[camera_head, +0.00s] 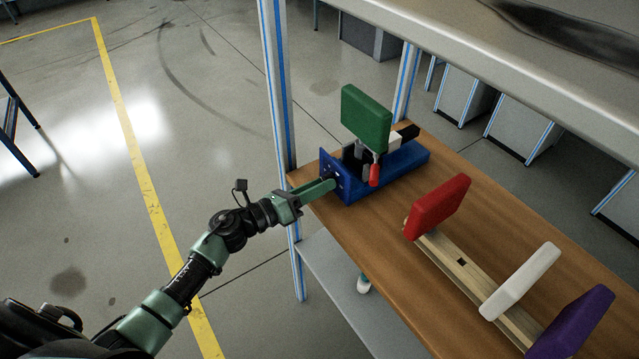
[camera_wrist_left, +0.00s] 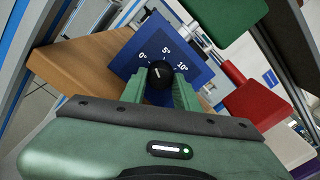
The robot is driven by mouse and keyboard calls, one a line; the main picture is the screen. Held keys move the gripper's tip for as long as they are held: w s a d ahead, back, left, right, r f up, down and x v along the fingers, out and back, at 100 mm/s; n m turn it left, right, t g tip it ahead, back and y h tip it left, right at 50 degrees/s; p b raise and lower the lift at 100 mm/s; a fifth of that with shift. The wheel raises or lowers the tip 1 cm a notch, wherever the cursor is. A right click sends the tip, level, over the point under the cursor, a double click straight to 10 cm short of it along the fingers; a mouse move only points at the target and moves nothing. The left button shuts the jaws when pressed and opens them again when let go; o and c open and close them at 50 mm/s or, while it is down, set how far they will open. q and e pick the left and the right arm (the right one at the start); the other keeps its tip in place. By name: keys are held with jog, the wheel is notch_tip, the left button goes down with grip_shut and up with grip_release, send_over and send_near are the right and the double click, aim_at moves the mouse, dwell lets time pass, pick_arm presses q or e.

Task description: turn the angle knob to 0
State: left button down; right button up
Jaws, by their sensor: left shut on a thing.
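The black angle knob (camera_wrist_left: 160,74) sits on the blue front panel (camera_wrist_left: 178,48) of the fixture, with the white marks 0°, 5° and 10° around it. Its small white pointer line leans up and left, seemingly between 0° and 5°. My left gripper (camera_wrist_left: 160,88) is shut on the knob, one green finger on each side. In the head view my left gripper (camera_head: 331,183) reaches from the left to the blue panel (camera_head: 334,174), and the fingers and panel edge hide most of the knob. My right gripper is not in view.
The blue fixture (camera_head: 402,165) carries a green pad (camera_head: 366,118) and a red-handled clamp (camera_head: 375,174) on the wooden table (camera_head: 345,232). A wooden rail with red (camera_head: 437,207), white (camera_head: 521,281) and purple (camera_head: 570,325) pads lies to the right. A metal shelf (camera_head: 520,70) overhangs the back.

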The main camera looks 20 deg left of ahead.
pick_arm(q)
jog(key=n+p, duration=0.1)
jog(key=n, duration=0.3)
jog(key=shift+r+n, duration=0.1)
jog(key=shift+n, duration=0.3)
dwell(0.4)
jog(key=c, duration=1.1)
grip_release()
jog(key=shift+o, duration=0.2)
